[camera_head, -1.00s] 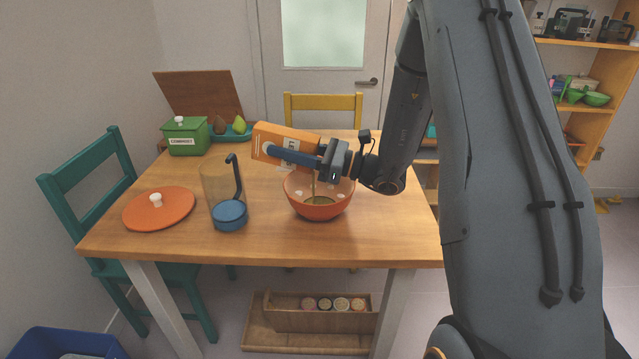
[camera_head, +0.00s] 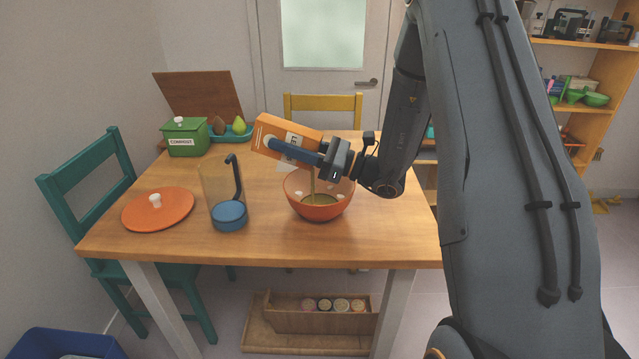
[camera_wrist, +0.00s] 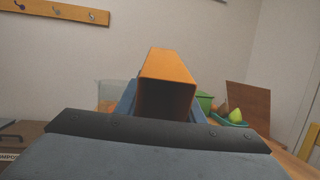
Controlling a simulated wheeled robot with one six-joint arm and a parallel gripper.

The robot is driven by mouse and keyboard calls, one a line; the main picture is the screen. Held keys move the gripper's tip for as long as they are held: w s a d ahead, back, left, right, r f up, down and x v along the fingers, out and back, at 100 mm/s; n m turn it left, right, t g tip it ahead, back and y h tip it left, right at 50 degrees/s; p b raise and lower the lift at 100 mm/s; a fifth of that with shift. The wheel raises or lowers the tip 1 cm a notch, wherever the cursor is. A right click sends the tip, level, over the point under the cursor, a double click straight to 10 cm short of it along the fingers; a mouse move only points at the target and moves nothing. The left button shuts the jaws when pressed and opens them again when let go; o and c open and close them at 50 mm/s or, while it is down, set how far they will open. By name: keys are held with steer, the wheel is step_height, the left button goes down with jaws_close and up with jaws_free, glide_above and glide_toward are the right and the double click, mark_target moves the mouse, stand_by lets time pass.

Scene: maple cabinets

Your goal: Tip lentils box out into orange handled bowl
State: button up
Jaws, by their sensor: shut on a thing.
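My gripper (camera_head: 276,145) has blue fingers and is shut on the orange lentils box (camera_head: 272,127). The box has a white label with lettering and is tipped, its far end raised to the left and its mouth low to the right. In the wrist view, the box (camera_wrist: 168,72) shows its dark open mouth between the fingers. The orange bowl (camera_head: 318,212) stands upright on the table below, with small white parts at its sides. A thin brownish stream falls from the mouth into the bowl, and brownish contents show inside.
A clear container (camera_head: 213,185) with a blue base and dark handle stands left of the bowl. An orange lid (camera_head: 160,212) with a white knob lies farther left. A green compost box (camera_head: 186,137) and a blue-green tray (camera_head: 232,136) are behind. The table's front is clear.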

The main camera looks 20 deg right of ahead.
steer(key=shift+s+d+r+y, duration=0.2)
steer(key=shift+r+y, duration=0.1)
steer(key=shift+r, duration=0.3)
